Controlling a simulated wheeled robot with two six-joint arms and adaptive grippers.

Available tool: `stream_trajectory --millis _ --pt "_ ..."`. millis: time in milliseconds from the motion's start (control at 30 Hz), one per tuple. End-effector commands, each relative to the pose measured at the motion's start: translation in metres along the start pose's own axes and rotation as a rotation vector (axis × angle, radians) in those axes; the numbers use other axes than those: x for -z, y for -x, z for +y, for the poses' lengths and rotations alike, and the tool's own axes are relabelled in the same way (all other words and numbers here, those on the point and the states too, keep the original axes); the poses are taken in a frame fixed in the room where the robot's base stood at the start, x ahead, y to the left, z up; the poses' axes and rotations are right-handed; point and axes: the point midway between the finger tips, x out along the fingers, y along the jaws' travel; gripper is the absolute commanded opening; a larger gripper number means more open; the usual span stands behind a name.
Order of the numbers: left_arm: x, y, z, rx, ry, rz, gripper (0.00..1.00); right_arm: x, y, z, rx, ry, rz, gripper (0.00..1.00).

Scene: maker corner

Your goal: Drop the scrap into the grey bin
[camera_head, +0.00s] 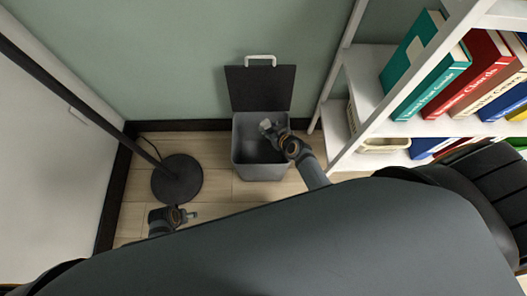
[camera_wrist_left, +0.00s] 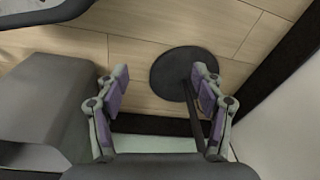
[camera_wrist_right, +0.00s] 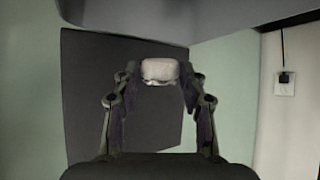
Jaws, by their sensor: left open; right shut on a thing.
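The grey bin (camera_head: 262,172) stands on the floor by the wall, its dark lid (camera_head: 260,88) raised open behind it. My right gripper (camera_head: 271,130) is over the bin's opening in the head view. It is shut on the scrap (camera_wrist_right: 160,70), a small whitish block between its fingertips in the right wrist view. The scrap's height relative to the bin's rim is hard to tell. The dark lid (camera_wrist_right: 85,100) fills much of the right wrist view. My left gripper (camera_head: 182,215) is open and empty at lower left, also in the left wrist view (camera_wrist_left: 163,82).
A floor lamp's round dark base (camera_head: 177,179) stands left of the bin, with its pole rising to the upper left. A white shelf (camera_head: 365,70) with several books is close on the right. A wall socket (camera_wrist_right: 285,83) shows in the right wrist view.

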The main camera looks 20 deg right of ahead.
Motion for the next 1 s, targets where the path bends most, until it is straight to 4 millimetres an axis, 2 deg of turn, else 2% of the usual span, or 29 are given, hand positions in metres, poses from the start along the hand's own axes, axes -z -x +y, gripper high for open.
stream_trajectory --millis 33,433,567,900,1000 --pt "0.0 -0.01 0.001 -0.001 -0.001 0.0 0.68 -0.011 -0.004 -0.005 0.008 0.006 0.003 0.3" --pt "0.009 0.005 0.004 -0.008 -0.002 0.002 0.68 -0.014 -0.002 -0.01 0.019 0.018 0.006 0.3" --pt "0.016 0.021 0.008 -0.016 -0.003 0.001 0.68 -0.02 -0.007 -0.01 0.018 0.018 0.006 0.3" --pt "0.025 0.078 0.019 -0.041 -0.013 -0.008 0.68 -0.038 -0.019 -0.01 0.018 0.019 0.006 0.3" --pt "0.025 0.084 0.026 -0.061 -0.018 0.024 0.68 -0.052 -0.029 -0.009 0.018 0.017 0.006 0.3"
